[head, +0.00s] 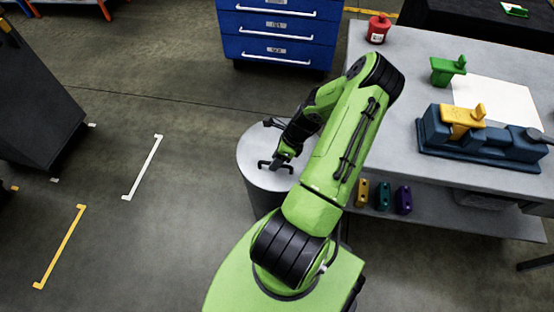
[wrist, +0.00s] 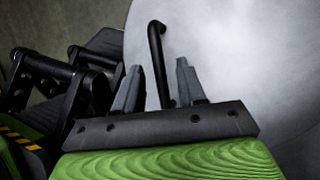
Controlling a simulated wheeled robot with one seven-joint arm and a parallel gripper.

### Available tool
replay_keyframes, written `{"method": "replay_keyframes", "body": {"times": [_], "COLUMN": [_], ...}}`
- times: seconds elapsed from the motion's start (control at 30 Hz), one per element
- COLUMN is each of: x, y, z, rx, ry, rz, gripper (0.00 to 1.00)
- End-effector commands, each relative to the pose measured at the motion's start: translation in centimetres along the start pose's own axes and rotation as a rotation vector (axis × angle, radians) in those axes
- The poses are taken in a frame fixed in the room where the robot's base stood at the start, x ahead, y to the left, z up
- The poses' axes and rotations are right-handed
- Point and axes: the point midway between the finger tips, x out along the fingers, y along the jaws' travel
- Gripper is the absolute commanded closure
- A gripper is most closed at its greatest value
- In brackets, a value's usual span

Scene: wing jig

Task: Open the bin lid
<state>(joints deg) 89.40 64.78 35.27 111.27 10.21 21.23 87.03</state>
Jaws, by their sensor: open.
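The bin (head: 257,196) is a grey round drum standing on the floor left of the workbench. Its pale grey lid (head: 255,150) lies flat on top, and it also fills much of the wrist view (wrist: 230,60). A black bar handle (head: 264,165) stands on the lid; in the wrist view the handle (wrist: 156,50) rises between the two fingers. My gripper (head: 280,162) is over the lid at the handle, and in the wrist view my gripper (wrist: 158,85) has its fingers apart on either side of the bar. Whether a finger touches the bar cannot be told.
A grey workbench (head: 400,110) at right holds a blue fixture (head: 480,145) with a yellow piece, a green piece (head: 447,70) and a red can (head: 378,28). A blue drawer cabinet (head: 278,35) stands behind. A dark cabinet (head: 35,110) is at left. The floor between is open.

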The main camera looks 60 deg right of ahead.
Motion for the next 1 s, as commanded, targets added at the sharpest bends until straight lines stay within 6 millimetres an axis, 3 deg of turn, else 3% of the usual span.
{"method": "replay_keyframes", "body": {"times": [0.07,0.3,0.77,1.0], "x": [-0.1,-0.1,-0.5,-3.1], "y": [0.0,0.0,-0.1,-0.6], "z": [0.0,0.0,0.1,1.2], "rx": [0.0,0.0,0.0,-0.002], "ry": [0.0,0.0,0.001,0.001], "rz": [0.0,0.0,-0.001,-0.005], "gripper": [0.63,1.0,1.0,1.0]}}
